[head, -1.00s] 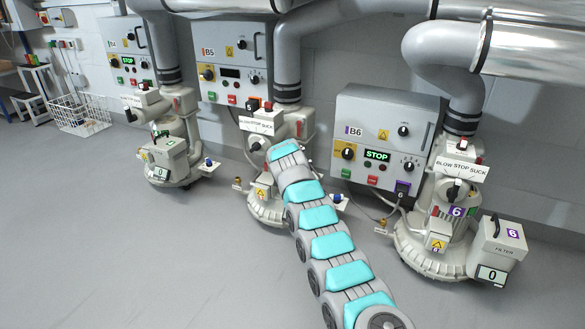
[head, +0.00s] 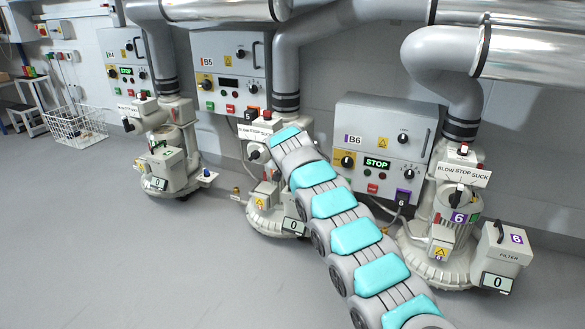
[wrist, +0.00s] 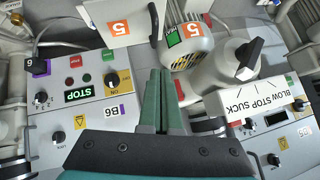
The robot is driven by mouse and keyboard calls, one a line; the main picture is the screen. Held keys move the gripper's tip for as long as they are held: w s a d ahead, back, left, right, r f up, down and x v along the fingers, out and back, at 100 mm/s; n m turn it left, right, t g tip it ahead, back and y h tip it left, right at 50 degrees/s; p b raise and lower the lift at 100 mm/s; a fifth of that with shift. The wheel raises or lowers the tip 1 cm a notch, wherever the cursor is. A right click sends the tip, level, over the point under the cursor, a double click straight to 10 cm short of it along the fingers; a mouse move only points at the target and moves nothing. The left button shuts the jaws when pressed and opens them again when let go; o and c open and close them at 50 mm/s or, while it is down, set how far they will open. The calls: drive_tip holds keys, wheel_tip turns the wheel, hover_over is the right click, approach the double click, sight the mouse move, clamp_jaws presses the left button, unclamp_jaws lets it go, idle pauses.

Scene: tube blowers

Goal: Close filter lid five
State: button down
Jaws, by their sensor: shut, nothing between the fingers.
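In the wrist view, a pale panel with an orange 5 label (wrist: 119,28), which looks like filter lid five, lies ahead of my gripper at the top edge, partly cut off. A black curved handle (wrist: 153,24) stands at its right side. My gripper (wrist: 160,72) has its green fingers together and empty, pointing toward the handle with a small apparent gap. I cannot tell how far the lid is open. In the head view my arm hides my gripper and most of filter five; its display reading 0 (head: 294,226) shows beside the arm.
Blower five's motor (wrist: 189,45) and its BLOW STOP SUCK knob (wrist: 246,57) are right of my fingers in the wrist view. Control box B6 (head: 377,150) and blower six's filter box (head: 505,240) stand at right. The grey floor (head: 110,255) at front left is clear.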

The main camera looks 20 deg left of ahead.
drive_tip(key=shift+a+v, duration=0.1)
drive_tip(key=shift+v, duration=1.15)
drive_tip(key=shift+a+v, duration=0.15)
drive_tip(key=shift+v, duration=1.15)
drive_tip(key=s+d+r+g+h+p, duration=0.15)
drive_tip(key=d+r, duration=0.25)
drive_tip(key=d, duration=0.7)
drive_tip(key=s+d+r+h+p, duration=0.1)
drive_tip(key=s+d+r+h, duration=0.15)
drive_tip(key=d, duration=0.85)
drive_tip(key=s+d+r+g+h+p, duration=0.1)
drive_tip(key=s+d+r+g, duration=0.1)
drive_tip(key=s+d, duration=0.5)
drive_tip(key=s+d+r+g+p, duration=0.1)
drive_tip(key=s+d+r+p, duration=0.15)
drive_tip(key=s+d, duration=0.55)
drive_tip(key=s+d+g+p, duration=0.1)
drive_tip(key=s+d+g, duration=0.1)
drive_tip(key=s+d, duration=0.45)
drive_tip(key=s+d+g+p, duration=0.1)
drive_tip(key=s+d, duration=0.2)
drive_tip(key=s, duration=0.7)
drive_tip(key=s+f+n+g+y+p, duration=0.1)
drive_tip(key=s+f, duration=0.1)
drive_tip(key=s, duration=1)
drive_tip(key=s+f+n+g+y+p, duration=0.1)
drive_tip(key=s+f+g+y, duration=0.1)
drive_tip(key=s, duration=1)
drive_tip(key=shift+a, duration=0.5)
